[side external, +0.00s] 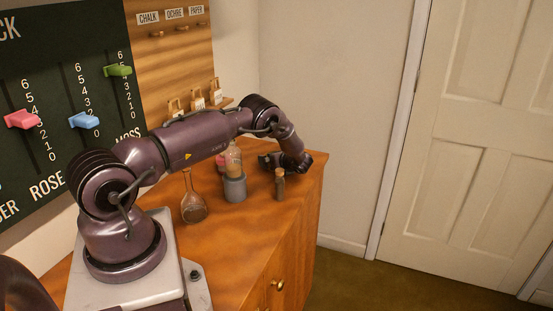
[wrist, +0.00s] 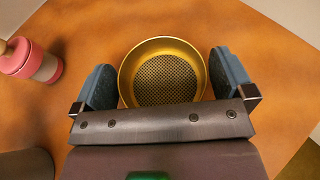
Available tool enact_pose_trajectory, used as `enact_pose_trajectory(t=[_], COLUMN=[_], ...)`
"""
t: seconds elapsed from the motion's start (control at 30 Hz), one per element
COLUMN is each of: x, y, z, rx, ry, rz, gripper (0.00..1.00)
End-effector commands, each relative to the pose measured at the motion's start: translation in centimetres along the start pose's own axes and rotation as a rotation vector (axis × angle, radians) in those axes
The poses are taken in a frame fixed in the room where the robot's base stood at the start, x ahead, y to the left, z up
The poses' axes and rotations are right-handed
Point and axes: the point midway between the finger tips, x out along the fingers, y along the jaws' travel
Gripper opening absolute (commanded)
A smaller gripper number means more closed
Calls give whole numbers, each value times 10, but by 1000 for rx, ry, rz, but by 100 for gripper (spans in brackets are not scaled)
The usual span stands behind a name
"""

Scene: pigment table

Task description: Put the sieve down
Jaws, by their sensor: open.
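The sieve (wrist: 164,82) is a round brass ring with a dark mesh. In the wrist view it sits between the two blue-grey fingers of my gripper (wrist: 164,86). The sieve appears to rest on the wooden table (wrist: 110,25). In the side view my gripper (side external: 281,161) is low over the far right end of the table, and I cannot make out the sieve there.
A pink-and-white jar (wrist: 32,62) stands left of the gripper. In the side view a corked vial (side external: 279,187), a grey pot (side external: 235,190) holding a bottle, and a glass flask (side external: 192,206) stand nearby. The table's right edge is close.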

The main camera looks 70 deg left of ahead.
Motion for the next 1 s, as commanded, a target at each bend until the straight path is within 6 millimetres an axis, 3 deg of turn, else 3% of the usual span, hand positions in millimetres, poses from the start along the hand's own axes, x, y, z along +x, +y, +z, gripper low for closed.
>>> enact_pose_trajectory(t=[0.3,0.57,0.67,0.77,1.0], x=[-54,-81,-103,-140,-244], y=[-1,-2,-3,0,35], z=[0,11,36,70,138], rx=[1,-46,-155,-327,-750], ry=[0,17,59,136,384], rz=[-4,6,27,59,149], gripper=[100,100,100,100,100])
